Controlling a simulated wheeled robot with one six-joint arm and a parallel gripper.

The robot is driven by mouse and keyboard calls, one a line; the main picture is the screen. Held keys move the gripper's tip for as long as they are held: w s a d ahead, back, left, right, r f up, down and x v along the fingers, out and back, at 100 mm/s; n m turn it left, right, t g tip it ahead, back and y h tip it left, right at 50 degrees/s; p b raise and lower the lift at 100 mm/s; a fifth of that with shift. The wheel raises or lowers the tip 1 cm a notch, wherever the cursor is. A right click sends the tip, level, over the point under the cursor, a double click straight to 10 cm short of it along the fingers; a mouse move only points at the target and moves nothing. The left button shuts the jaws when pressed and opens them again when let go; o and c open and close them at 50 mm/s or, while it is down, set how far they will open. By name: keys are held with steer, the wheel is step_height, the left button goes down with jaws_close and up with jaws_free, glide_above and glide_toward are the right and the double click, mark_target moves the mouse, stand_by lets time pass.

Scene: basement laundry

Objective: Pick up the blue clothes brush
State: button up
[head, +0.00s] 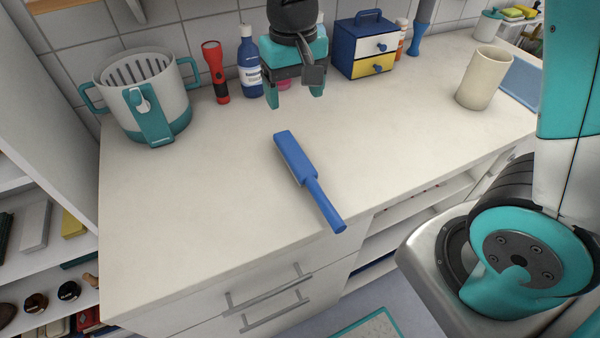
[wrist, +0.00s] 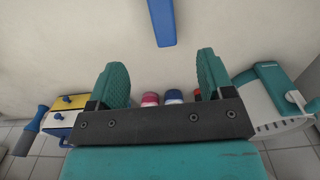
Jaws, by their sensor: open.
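The blue clothes brush (head: 296,158) lies on the light countertop, its wide head toward the back and its handle toward the front edge. The handle end is close to that edge. In the wrist view, part of the brush (wrist: 161,22) shows at the top middle, beyond the fingertips. My gripper (head: 296,100) hangs over the back of the counter, behind the brush and apart from it. In the wrist view my gripper (wrist: 160,75) has its two teal fingers wide apart with nothing between them.
A grey-and-teal pot (head: 160,115), red torch (head: 215,75) and blue bottle (head: 249,65) stand at the back left. A small drawer box (head: 360,50) stands right of my gripper, a beige cup (head: 483,80) farther right. The counter around the brush is clear.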

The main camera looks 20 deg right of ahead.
mark_target(294, 151)
step_height(294, 151, down, 11)
steer(key=shift+f+p, duration=0.15)
steer(key=shift+p, duration=0.3)
steer(key=shift+w+f+p, duration=0.2)
steer(key=shift+f+p, duration=0.4)
steer(key=shift+f, duration=2)
steer(key=c, duration=1.1)
steer(key=shift+r, duration=0.15)
